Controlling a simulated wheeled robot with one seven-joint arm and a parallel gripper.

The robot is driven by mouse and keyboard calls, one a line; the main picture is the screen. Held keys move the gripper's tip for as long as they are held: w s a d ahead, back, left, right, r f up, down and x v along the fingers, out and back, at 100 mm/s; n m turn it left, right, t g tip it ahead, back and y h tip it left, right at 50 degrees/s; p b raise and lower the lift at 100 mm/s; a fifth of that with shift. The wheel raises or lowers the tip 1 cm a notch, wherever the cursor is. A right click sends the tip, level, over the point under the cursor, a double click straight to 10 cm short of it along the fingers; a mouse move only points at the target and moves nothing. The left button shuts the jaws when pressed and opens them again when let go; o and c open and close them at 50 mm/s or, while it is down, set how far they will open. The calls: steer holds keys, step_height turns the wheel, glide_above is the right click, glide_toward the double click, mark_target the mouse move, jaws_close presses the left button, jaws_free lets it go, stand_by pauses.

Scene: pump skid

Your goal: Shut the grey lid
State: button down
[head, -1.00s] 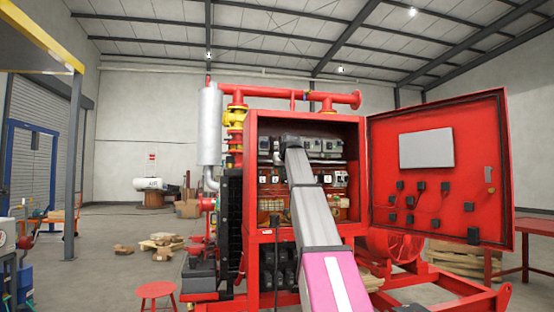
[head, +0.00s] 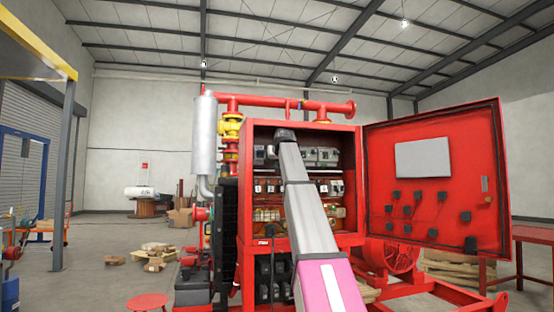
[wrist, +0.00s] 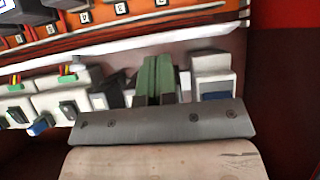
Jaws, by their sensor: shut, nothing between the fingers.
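The red control cabinet (head: 257,212) stands open, with a row of grey devices (head: 326,155) along its upper inside. My arm reaches into it, and my gripper (head: 284,134) is at that upper row. In the wrist view my gripper (wrist: 156,78) shows as two green-and-dark fingers pressed together, empty, in front of the devices. A light grey housing (wrist: 211,66) with a blue patch is just right of the fingers. I cannot tell for certain which part is the grey lid or how far it is open. Contact is unclear.
The cabinet's red door (head: 430,195) is swung open to the right. A lower row of devices with white labels (head: 322,187) lies below the gripper's row. A white strip (wrist: 110,48) crosses behind the fingers. A red stool (head: 149,301) stands at the lower left.

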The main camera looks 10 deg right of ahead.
steer(key=x, duration=0.3)
steer(key=shift+s+f, duration=0.1)
stand_by(0.3)
steer(key=shift+s+f+t, duration=0.1)
steer(key=shift+f+t, duration=0.15)
steer(key=shift+t, duration=0.45)
